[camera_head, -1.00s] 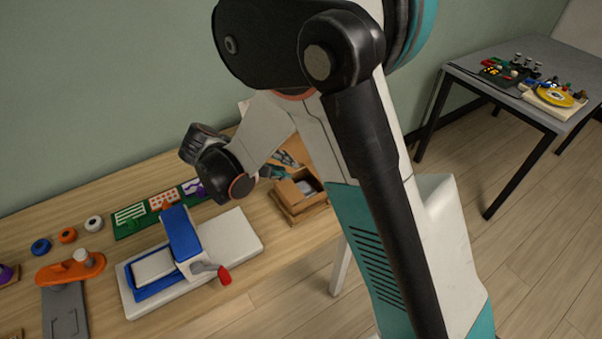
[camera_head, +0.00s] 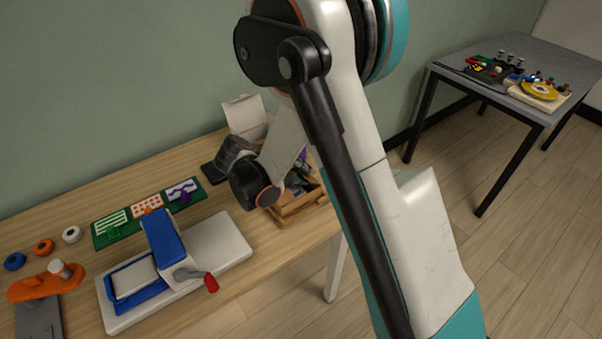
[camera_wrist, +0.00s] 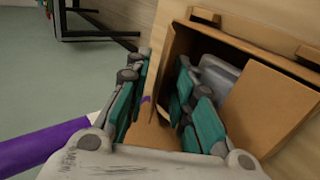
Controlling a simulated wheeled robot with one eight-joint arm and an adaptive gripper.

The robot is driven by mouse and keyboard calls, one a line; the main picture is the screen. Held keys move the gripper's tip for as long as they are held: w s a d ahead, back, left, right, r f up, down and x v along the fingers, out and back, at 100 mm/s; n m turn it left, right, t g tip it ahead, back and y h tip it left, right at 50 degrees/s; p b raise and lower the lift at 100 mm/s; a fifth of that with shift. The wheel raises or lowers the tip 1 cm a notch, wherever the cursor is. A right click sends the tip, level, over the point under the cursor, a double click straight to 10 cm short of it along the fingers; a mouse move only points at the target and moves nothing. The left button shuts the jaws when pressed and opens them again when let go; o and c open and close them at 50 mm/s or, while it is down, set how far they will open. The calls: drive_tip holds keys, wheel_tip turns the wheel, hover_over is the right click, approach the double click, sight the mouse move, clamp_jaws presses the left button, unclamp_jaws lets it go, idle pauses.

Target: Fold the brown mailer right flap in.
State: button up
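The brown mailer (camera_wrist: 232,43) is an open box with a grey item (camera_wrist: 218,75) inside. One brown flap (camera_wrist: 265,105) shows at the right in the wrist view. Another brown piece (camera_wrist: 150,132) stands between my gripper's two green-padded fingers (camera_wrist: 160,105), which are apart; I cannot tell whether they touch it. The right finger reaches over the box opening. In the head view the mailer (camera_head: 303,207) is partly hidden by my arm, and my gripper (camera_head: 296,183) is over it, mostly hidden. I cannot tell for sure which flap is the right one.
A purple and white object (camera_wrist: 45,147) lies close by my gripper in the wrist view. A white open box (camera_head: 246,116) stands behind on the table. A blue and white press with a red-handled lever (camera_head: 170,240) stands left. A dark flat item (camera_head: 210,172) lies near my wrist.

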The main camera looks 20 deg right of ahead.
clamp_jaws()
drive_tip(key=shift+a+f+t+h+b, duration=0.3)
drive_tip(key=shift+f+h+b, duration=0.4)
drive_tip(key=shift+b, duration=0.55)
drive_tip(key=shift+s+a+t+h, duration=0.1)
drive_tip(key=shift+t+h, duration=0.2)
drive_tip(key=shift+h, duration=1)
